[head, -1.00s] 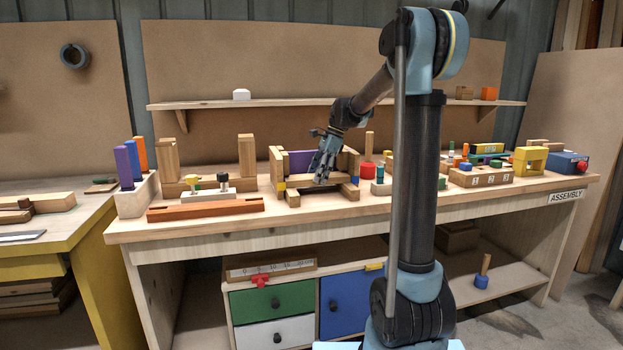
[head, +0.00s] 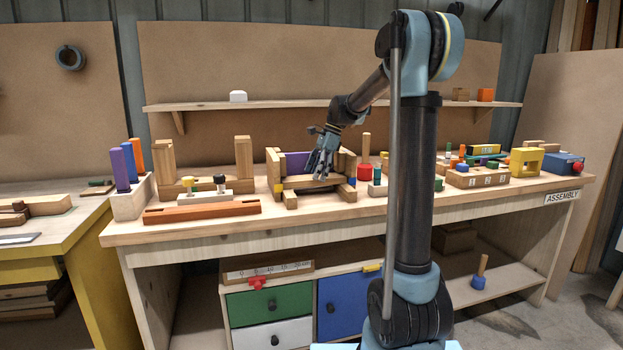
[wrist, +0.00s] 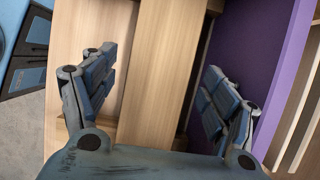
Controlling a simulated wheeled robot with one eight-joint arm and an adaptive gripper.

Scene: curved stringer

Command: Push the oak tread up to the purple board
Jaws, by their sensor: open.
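The oak tread (head: 310,182) lies across the small wooden frame on the bench, in front of the upright purple board (head: 296,162). In the wrist view the tread (wrist: 160,70) runs between my fingers, and the purple board (wrist: 240,35) stands to its right. A dark gap shows between the tread and the purple board. My gripper (head: 319,168) is above the frame, pointing down. In the wrist view my gripper (wrist: 158,100) is open, one finger on each side of the tread. I cannot tell whether either finger touches it.
The frame's wooden side posts (head: 274,174) stand close beside my gripper. A reddish-brown slotted bar (head: 202,211) lies at the front left of the bench. A red round piece (head: 365,173) and several small blocks stand to the right. A shelf (head: 330,104) runs behind.

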